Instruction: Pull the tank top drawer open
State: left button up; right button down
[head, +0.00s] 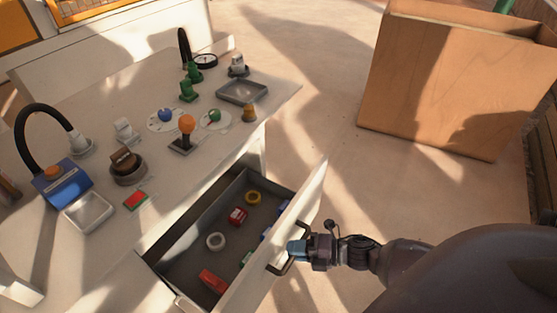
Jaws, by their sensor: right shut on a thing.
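The drawer (180,262) stands pulled out from under the white bench top (100,235), with its grey inside showing. Its white front panel (310,195) faces right and carries a dark handle (279,270). My right gripper (294,247) reaches in from the right and is shut on the handle; the fingertips partly cover the grip. Blue items near the front panel are partly hidden. My left gripper is not in view.
The bench top holds a blue device with a black hose (62,184), an orange-knobbed joystick (186,128), green pieces (188,92) and a grey tray (243,90). A large wooden box (430,90) stands on the floor at the upper right. Floor between is clear.

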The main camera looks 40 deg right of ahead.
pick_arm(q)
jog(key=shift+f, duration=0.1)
pick_arm(e)
jog(key=s, duration=0.1)
jog(key=s+d, duration=0.1)
jog(key=shift+s, duration=0.3)
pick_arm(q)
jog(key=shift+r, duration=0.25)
pick_arm(e)
jog(key=c, duration=1.1)
grip_release()
pick_arm(q)
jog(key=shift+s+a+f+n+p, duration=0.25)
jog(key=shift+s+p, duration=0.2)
jog(key=shift+p, duration=0.3)
pick_arm(e)
jog(key=v, duration=1)
jog(key=shift+s+d, duration=0.25)
jog(key=shift+s, duration=0.05)
